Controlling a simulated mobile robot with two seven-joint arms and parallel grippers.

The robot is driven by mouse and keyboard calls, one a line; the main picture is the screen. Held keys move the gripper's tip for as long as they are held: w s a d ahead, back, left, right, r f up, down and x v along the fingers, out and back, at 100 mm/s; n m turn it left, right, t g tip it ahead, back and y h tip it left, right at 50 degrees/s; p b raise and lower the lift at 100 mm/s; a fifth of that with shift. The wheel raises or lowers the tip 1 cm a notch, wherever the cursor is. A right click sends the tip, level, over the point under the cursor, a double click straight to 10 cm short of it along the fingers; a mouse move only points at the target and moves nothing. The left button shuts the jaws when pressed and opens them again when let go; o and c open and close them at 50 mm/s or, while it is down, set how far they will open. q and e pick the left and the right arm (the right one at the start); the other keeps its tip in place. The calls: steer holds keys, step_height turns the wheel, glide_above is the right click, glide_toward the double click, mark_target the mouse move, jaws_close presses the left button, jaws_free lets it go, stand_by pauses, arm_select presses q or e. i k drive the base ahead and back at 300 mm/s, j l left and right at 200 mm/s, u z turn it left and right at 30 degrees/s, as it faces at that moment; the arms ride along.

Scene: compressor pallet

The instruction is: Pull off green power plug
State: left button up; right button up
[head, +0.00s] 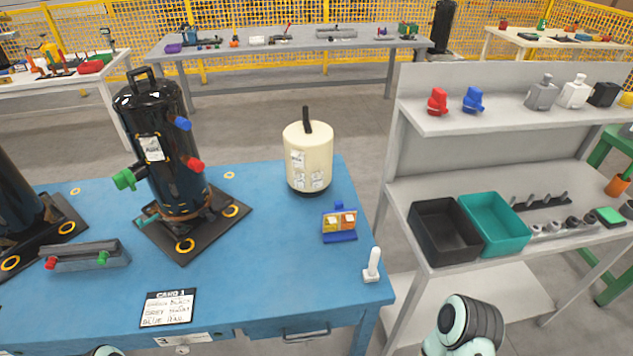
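A green plug (125,180) sticks out from the left side of a tall black compressor (169,178), at about mid height. A blue plug (182,123) and a red plug (194,164) stick out from its right side. The compressor stands upright on a dark square base plate (184,250) with yellow rings on the blue table. Neither gripper shows. Only a rounded part of my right arm is in view at the bottom right, and a sliver of my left arm at the bottom edge.
On the blue table (240,300) are a cream canister (308,158), an orange-and-blue block (339,224), a white peg (373,264), a grey bar (85,256) and a card (168,307). A shelf rack at right holds a black bin (446,232) and a teal bin (494,223).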

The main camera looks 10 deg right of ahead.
mark_target(125, 179)
steer(key=k+j+z, duration=0.2)
steer(key=j, duration=0.2)
steer(key=j+z, duration=0.15)
steer(key=j, duration=0.3)
steer(key=k+j+z, duration=0.2)
steer(key=j, duration=0.15)
steer(key=j+z, duration=0.15)
steer(key=j, duration=0.25)
steer(key=k+j+z, duration=0.35)
steer(key=j, duration=0.3)
steer(key=i, duration=0.4)
